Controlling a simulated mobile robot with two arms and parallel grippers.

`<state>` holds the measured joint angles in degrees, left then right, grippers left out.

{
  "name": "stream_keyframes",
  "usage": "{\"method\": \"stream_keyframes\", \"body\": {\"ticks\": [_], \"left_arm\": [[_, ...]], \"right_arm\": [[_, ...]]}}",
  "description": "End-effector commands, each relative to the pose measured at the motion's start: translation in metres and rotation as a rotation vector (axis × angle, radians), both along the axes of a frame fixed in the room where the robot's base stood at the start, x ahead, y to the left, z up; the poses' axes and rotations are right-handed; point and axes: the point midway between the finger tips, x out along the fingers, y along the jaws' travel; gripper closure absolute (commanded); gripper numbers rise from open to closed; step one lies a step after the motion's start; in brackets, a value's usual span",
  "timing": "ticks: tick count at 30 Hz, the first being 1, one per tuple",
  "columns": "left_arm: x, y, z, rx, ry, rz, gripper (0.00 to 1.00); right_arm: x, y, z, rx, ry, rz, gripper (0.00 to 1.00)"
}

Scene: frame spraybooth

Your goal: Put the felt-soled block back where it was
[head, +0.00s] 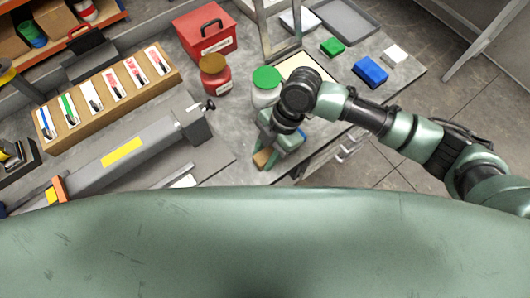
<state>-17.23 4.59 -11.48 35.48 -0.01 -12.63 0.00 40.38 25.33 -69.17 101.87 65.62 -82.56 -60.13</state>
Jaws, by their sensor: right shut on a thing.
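My right gripper (272,152) points down over the front edge of the grey worktop, with its arm coming in from the right. It is shut on a small tan wooden block (262,159), which looks like the felt-soled block. Only part of the block shows; its sole is hidden, and I cannot tell whether it touches the worktop. My left gripper is out of view.
A white jar with a green lid (266,86) and a red jar (215,76) stand behind the gripper. Blue (371,71), green (332,46) and white (394,56) blocks sit right.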

Motion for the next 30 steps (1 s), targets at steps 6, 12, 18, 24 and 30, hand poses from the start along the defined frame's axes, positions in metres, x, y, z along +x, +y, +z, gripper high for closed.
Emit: {"method": "stream_keyframes", "body": {"ticks": [6,12,18,24,30], "left_arm": [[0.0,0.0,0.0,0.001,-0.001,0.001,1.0],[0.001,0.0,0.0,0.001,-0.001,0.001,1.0],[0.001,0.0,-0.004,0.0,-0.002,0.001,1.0],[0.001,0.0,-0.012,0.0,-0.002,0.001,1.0],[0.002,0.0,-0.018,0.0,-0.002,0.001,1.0]], "right_arm": [[0.0,0.0,-0.001,0.0,0.0,0.0,0.43],[0.0,0.0,-0.001,0.0,0.0,0.0,0.43],[0.005,-0.004,0.015,0.001,-0.004,-0.002,0.43],[0.015,-0.018,0.053,0.001,-0.006,-0.001,0.43],[0.023,-0.03,0.09,0.001,-0.003,-0.001,0.43]]}}
